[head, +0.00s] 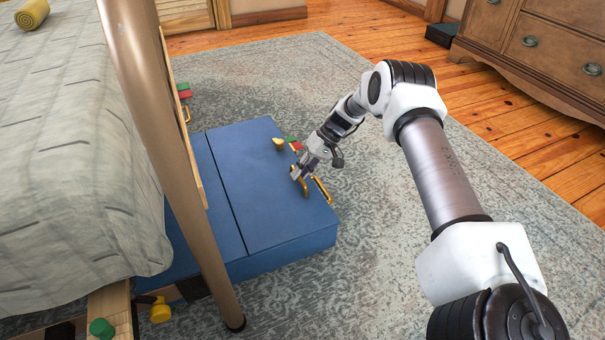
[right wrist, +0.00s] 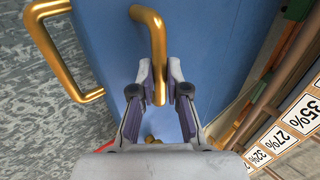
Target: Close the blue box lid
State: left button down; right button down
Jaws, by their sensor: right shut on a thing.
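The blue box (head: 270,254) sits on the rug, partly under the bed. Its blue lid (head: 255,190) looks flat on top, with a seam across to the left; I cannot tell whether it is fully down. A gold handle (right wrist: 156,40) stands on the lid. My right gripper (head: 298,176) is shut on this handle, and the right wrist view shows the bar between its fingers (right wrist: 160,95). A second gold handle (head: 321,190) is on the box's right side; it also shows in the right wrist view (right wrist: 50,45). My left gripper is out of view.
The bed (head: 70,150) and a tan metal post (head: 165,140) hide part of the box. A yellow knob-like piece (head: 279,143) and red and green pieces are near the box's far edge. The rug (head: 390,250) is clear at right; a dresser (head: 540,45) stands behind.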

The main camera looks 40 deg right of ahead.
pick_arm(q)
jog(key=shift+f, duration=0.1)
pick_arm(e)
jog(key=shift+s+f, duration=0.25)
jog(key=shift+f, duration=0.3)
jog(key=c, duration=1.5)
grip_release()
jog(key=shift+o, duration=0.3)
jog(key=shift+f, duration=0.25)
jog(key=shift+r, duration=0.1)
jog(key=shift+w+r, duration=0.1)
jog(key=shift+d+r, duration=0.25)
jog(key=v, duration=1.1)
jog(key=shift+r, duration=0.15)
